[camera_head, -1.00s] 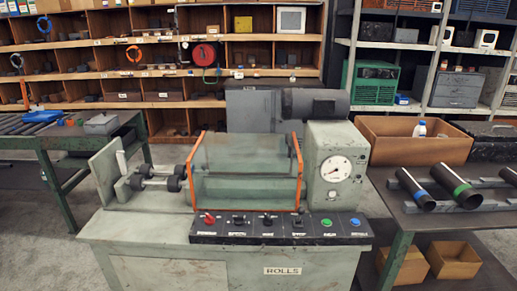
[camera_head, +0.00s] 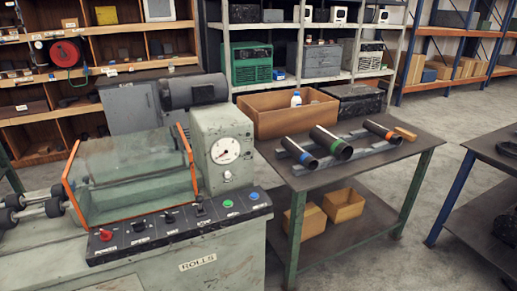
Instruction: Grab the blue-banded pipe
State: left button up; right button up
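The blue-banded pipe (camera_head: 300,154) is a short dark tube with a blue band near its front end. It lies tilted on grey rails on the dark table right of the machine, leftmost of three pipes. A thicker green-banded pipe (camera_head: 330,142) lies to its right, and an orange-banded pipe (camera_head: 381,131) lies further right. Neither of my grippers shows in this view.
The grey-green machine (camera_head: 215,240) with a gauge and button panel stands left of the table (camera_head: 390,158). Another dark table (camera_head: 492,150) stands at the right, with open floor between.

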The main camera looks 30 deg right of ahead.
aim_at(307, 160)
jog(key=l+z, duration=0.1)
jog(key=z, duration=0.25)
jog(key=i+l+z, duration=0.1)
jog(key=z, duration=0.3)
